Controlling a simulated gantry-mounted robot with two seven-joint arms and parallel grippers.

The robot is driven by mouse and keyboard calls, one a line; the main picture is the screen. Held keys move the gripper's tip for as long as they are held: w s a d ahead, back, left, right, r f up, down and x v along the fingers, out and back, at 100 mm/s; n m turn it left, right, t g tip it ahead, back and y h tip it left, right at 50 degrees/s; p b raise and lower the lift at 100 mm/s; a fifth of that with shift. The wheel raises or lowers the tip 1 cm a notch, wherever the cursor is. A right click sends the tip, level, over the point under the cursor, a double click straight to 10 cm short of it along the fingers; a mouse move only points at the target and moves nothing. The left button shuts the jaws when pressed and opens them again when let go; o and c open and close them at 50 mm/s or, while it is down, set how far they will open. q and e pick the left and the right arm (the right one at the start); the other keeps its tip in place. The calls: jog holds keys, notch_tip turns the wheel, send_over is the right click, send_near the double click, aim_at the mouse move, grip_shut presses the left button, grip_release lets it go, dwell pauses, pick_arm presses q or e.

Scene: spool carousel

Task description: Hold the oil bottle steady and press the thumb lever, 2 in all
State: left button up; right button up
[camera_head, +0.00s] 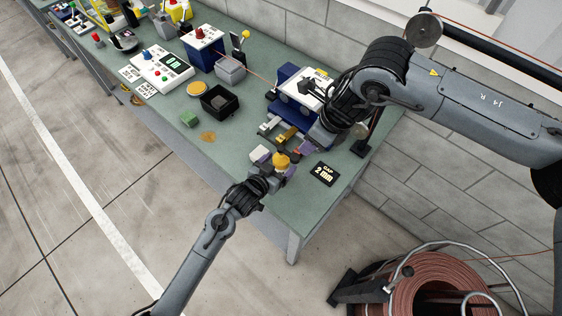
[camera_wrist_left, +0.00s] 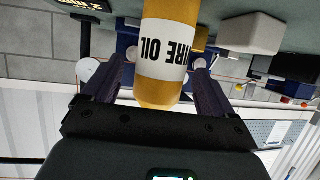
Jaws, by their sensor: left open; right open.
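The yellow oil bottle (camera_head: 281,161) stands near the front edge of the green bench. In the left wrist view the bottle (camera_wrist_left: 165,20) shows a white label reading "WIRE OIL", upside down. My left gripper (camera_head: 274,168) is open with its fingers on either side of the bottle; in its wrist view the fingers (camera_wrist_left: 150,75) show a clear gap on the left and a smaller one on the right. My right gripper (camera_head: 322,134) is open at the blue machine, partly hidden behind its own wrist. I cannot make out the thumb lever.
A white block (camera_head: 260,152) stands just left of the bottle. A brass part (camera_head: 287,135) lies behind it. A black "GAP 2 mm" sign (camera_head: 324,174) lies to the right. A copper coil (camera_head: 400,295) is on the floor.

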pick_arm(q)
jog(key=shift+x, duration=0.9)
jog(key=c, duration=1.2)
pick_arm(e)
grip_shut()
dwell(0.4)
